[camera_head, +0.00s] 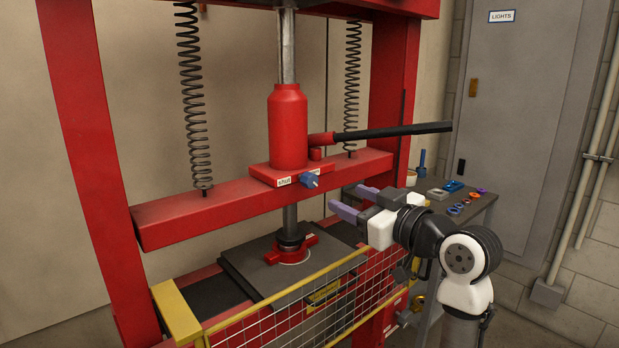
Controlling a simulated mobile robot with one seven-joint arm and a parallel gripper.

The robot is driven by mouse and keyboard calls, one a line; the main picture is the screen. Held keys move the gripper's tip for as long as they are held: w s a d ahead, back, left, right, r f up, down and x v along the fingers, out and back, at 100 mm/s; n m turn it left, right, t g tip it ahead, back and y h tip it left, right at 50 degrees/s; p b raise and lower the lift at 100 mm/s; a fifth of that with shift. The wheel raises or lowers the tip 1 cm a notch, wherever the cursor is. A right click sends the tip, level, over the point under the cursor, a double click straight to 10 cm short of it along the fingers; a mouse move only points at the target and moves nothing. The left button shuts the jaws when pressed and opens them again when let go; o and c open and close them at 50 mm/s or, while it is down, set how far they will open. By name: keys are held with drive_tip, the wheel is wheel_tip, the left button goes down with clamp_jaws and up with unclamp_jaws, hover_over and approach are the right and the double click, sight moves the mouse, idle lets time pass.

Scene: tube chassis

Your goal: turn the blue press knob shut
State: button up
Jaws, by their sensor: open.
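The blue press knob (309,180) sits on the front face of the red block under the red bottle jack (288,125). A white label reading "shut" (284,181) is to its left, and another small label is to its right. My gripper (355,202) is to the right of the knob and a little lower in the picture, apart from it. Its two purple-grey fingers are spread, point left toward the press and hold nothing. The exact depth between fingers and knob is hard to tell.
A black jack handle (392,131) sticks out right above my gripper. A yellow-railed mesh guard (290,305) stands low in front of the press. A side table (473,208) with small colored parts is behind my arm. A grey cabinet (514,110) stands at the right.

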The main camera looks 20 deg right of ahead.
sight(313, 182)
drive_tip(key=p+x, duration=0.3)
drive_tip(key=x, duration=0.9)
drive_tip(key=shift+w+a, duration=0.1)
drive_tip(key=c, duration=1)
drive_tip(key=shift+o, duration=0.2)
